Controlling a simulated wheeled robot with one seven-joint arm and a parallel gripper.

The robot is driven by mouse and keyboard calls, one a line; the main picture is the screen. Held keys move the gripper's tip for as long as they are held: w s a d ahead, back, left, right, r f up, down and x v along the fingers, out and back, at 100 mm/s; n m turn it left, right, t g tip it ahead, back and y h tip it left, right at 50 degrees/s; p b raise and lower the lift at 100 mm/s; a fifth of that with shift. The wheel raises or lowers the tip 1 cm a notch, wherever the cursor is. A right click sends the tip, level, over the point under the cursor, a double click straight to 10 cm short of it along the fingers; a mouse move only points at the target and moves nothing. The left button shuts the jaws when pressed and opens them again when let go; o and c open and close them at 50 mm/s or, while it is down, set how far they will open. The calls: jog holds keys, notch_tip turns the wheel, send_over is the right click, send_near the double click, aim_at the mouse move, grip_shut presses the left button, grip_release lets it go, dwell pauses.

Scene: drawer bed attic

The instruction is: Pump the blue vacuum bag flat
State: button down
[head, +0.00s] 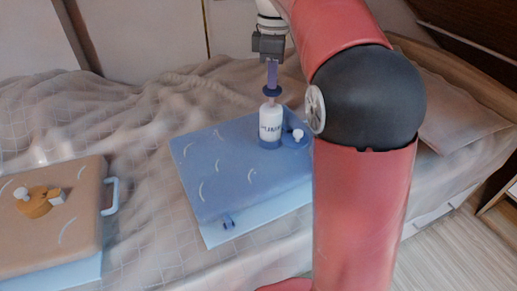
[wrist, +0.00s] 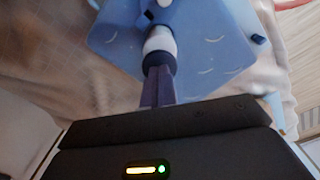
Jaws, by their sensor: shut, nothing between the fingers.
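The blue vacuum bag (head: 225,170) lies on the bed, with pale crease marks on its top. A white pump (head: 270,121) labelled in dark letters stands upright at the bag's far right part, with a dark blue knob (head: 271,91) on top. Beside it is a blue valve with a white cap (head: 297,135). My gripper (head: 272,77) points down directly above the knob, its fingers shut and empty; I cannot tell if they touch it. In the wrist view the fingers (wrist: 158,88) line up over the knob (wrist: 159,61), with the bag (wrist: 205,60) beyond.
The rumpled beige blanket (head: 140,215) lies between the bags. A pillow (head: 460,120) is at the right. My arm hides part of the blue bag's right side.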

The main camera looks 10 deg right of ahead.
jog(key=shift+f+b, duration=0.95)
jog(key=shift+f, duration=0.95)
notch_tip(320, 180, up, 4)
jog(key=p, duration=0.3)
jog(key=shift+f+p, duration=0.2)
jog(key=shift+p, duration=0.15)
jog(key=shift+r, duration=1.1)
jog(key=shift+r, duration=0.1)
notch_tip(320, 180, up, 6)
jog(key=shift+f, duration=0.1)
jog(key=shift+s, duration=0.1)
